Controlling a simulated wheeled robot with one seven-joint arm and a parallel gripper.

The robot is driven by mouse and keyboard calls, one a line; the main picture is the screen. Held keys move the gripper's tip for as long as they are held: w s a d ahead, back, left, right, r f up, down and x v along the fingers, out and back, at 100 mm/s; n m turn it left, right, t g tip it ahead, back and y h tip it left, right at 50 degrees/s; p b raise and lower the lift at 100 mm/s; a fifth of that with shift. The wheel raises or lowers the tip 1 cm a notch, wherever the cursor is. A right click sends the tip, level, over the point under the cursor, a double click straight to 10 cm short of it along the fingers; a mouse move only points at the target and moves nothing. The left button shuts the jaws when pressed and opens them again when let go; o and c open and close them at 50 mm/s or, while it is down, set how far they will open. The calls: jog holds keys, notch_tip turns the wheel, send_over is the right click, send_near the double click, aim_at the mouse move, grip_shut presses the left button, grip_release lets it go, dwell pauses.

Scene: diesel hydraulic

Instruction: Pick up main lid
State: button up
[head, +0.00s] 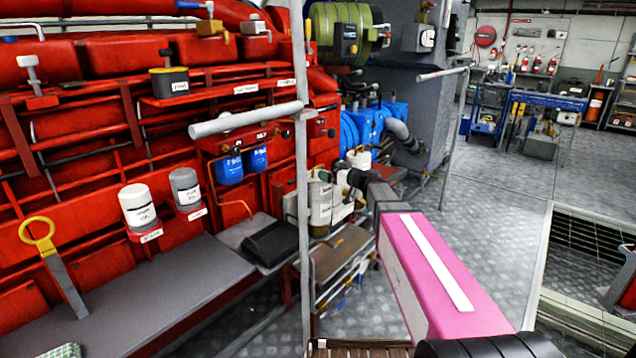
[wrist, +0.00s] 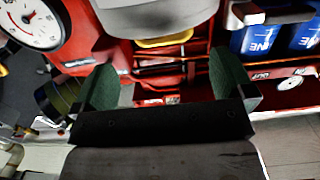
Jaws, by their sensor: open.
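In the wrist view my gripper (wrist: 160,72) is open, its two green-padded fingers standing wide apart with nothing between them. A pale grey rounded body (wrist: 160,14) with a yellow edge (wrist: 165,39) under it lies just beyond the fingertips, at the top centre. It is cut off by the frame, and I cannot tell whether it is the main lid. In the head view my pink arm reaches from the lower right towards white labelled canisters (head: 320,203) beside the red machinery. My gripper's fingers are not clear there. No lid can be identified for certain.
A red rack (head: 95,150) fills the left, with a grey bench (head: 150,300) below. A vertical pole (head: 303,120) stands near the arm. Blue canisters (wrist: 262,38) and a round gauge (wrist: 32,22) flank the gripper. Open floor (head: 500,170) lies to the right.

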aim_at(318, 166)
jog(key=x, duration=0.6)
jog(key=shift+w+a+r, duration=0.1)
jog(key=shift+a, duration=0.35)
jog(key=c, duration=1.4)
